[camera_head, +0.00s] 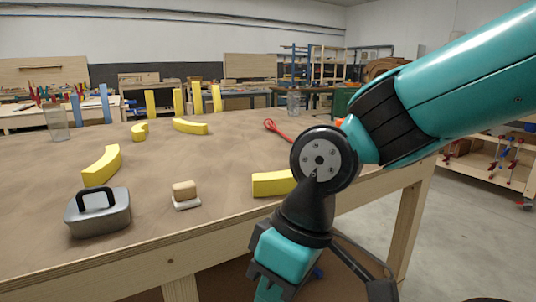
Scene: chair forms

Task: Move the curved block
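Several yellow curved blocks lie on the wooden table (225,215). One block (102,165) is at the left, behind a metal box. A small, strongly bent one (139,131) and a longer one (190,126) lie farther back. Another yellow block (272,183) lies near the front edge; my arm hides its right end, so its full shape cannot be told. Which block the task means is not clear. My arm enters from the upper right, and its wrist hangs in front of the table's front edge. The fingertips of my gripper do not show.
A grey metal box with a black handle (98,213) and a small wood-topped block (185,195) stand near the front edge. A red tool (277,130) and clear glasses (57,124) are farther back. Upright yellow pieces (180,102) stand at the far edge. The table's middle is clear.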

